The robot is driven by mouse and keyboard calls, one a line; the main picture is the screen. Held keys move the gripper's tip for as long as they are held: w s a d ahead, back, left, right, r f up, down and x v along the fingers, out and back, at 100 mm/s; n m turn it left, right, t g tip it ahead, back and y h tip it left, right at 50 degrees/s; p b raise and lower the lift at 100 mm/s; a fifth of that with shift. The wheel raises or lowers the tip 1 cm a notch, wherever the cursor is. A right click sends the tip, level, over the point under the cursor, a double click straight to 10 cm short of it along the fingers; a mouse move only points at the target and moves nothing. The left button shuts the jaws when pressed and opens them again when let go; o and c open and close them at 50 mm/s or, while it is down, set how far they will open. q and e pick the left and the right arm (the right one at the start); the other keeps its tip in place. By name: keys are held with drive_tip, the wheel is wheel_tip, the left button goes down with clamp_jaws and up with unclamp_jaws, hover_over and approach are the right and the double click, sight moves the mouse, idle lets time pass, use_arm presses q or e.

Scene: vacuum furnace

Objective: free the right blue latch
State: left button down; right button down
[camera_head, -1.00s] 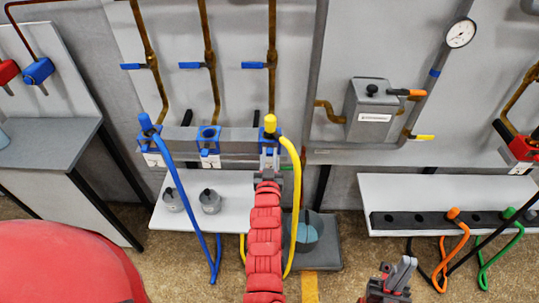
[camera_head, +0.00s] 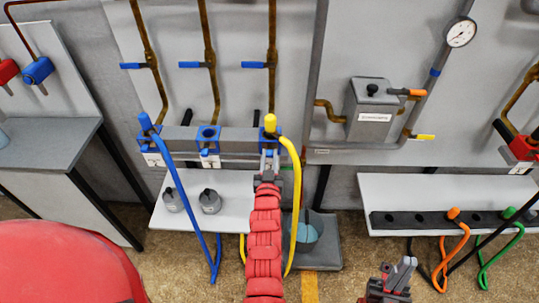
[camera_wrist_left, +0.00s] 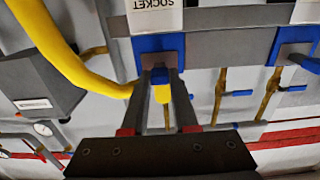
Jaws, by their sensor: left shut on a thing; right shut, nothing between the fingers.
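The right blue socket block (camera_head: 269,134) holds a yellow plug (camera_head: 270,123) with a yellow hose (camera_head: 295,190). It also shows in the left wrist view (camera_wrist_left: 148,44). My left gripper (camera_head: 269,157) is directly below and in front of this block. In the left wrist view its fingers (camera_wrist_left: 161,74) are closed at the block's edge, with a small blue part, the right blue latch (camera_wrist_left: 160,75), between the tips. The fingers largely hide the latch in the head view. My right gripper (camera_head: 405,266) is shut and empty at the bottom right, away from the sockets.
A blue plug (camera_head: 145,122) with a blue hose sits in the left socket; the middle socket (camera_head: 208,135) looks empty. A small shelf (camera_head: 235,205) with two grey weights is below. The yellow hose hangs close to my left arm's right side.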

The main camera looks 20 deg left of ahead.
use_arm(q)
drive_tip(key=shift+s+d, duration=0.1)
drive_tip(key=shift+s, duration=0.25)
drive_tip(key=shift+w, duration=0.1)
drive_tip(key=c, duration=0.7)
unclamp_jaws()
drive_tip(key=shift+p+v, duration=4.35)
drive_tip(key=shift+v, duration=4.55)
drive_tip(key=shift+r, duration=0.15)
